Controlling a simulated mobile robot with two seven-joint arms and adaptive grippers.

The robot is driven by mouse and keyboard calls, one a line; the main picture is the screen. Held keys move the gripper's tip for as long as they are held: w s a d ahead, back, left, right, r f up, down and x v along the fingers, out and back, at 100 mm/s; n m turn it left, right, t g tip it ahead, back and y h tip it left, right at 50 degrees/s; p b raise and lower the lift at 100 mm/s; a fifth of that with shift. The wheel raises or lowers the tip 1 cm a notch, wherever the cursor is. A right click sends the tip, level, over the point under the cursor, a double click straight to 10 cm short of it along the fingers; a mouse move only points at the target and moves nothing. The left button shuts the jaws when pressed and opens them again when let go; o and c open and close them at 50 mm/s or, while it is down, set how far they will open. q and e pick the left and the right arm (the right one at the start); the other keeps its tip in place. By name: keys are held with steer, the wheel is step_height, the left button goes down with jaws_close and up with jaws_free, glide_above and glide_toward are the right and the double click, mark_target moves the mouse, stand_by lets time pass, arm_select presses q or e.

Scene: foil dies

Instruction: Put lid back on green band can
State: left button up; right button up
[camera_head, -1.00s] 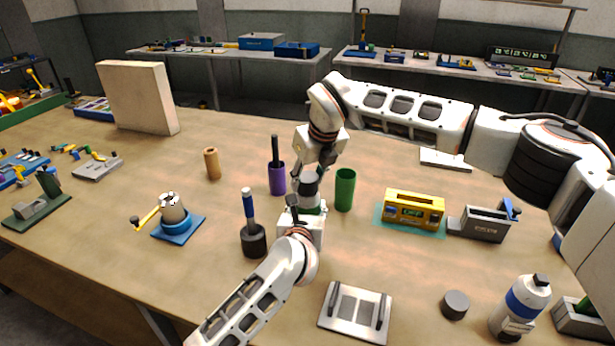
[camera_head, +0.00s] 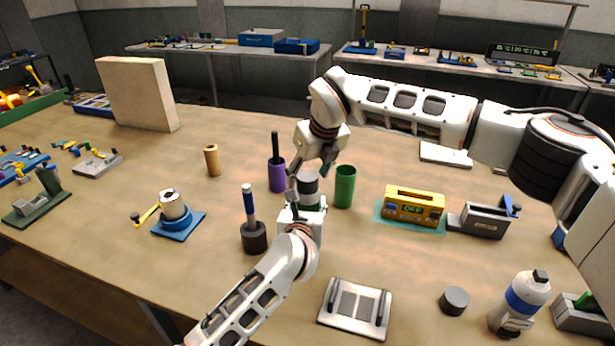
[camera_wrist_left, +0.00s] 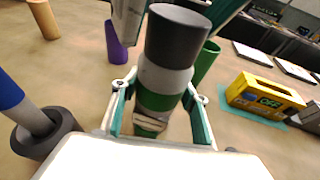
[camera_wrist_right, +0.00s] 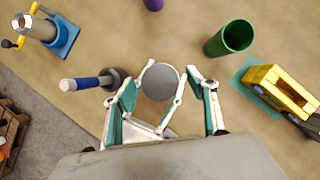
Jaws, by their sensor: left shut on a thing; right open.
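The green band can (camera_wrist_left: 163,85) stands upright in the left wrist view, with a grey body and a green band. A dark grey lid (camera_wrist_left: 180,35) sits on its top and looks level; it also shows in the head view (camera_head: 308,178). My left gripper (camera_wrist_left: 158,105) is shut around the can's lower part, which its fingers partly hide. My right gripper (camera_head: 311,172) is open above the can. In the right wrist view the lid's round top (camera_wrist_right: 160,80) lies between its spread fingers, which do not appear to grip it.
A purple cup (camera_head: 277,176) and a green cup (camera_head: 344,187) stand close behind the can. A blue-handled tool in a dark base (camera_head: 254,238) is at its left. A yellow device (camera_head: 413,207) is at the right. A loose dark disc (camera_head: 454,301) and a blue-banded bottle (camera_head: 519,304) are at front right.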

steer(key=v, duration=1.1)
arm_select(q)
steer(key=o, duration=1.7)
steer(key=v, duration=1.2)
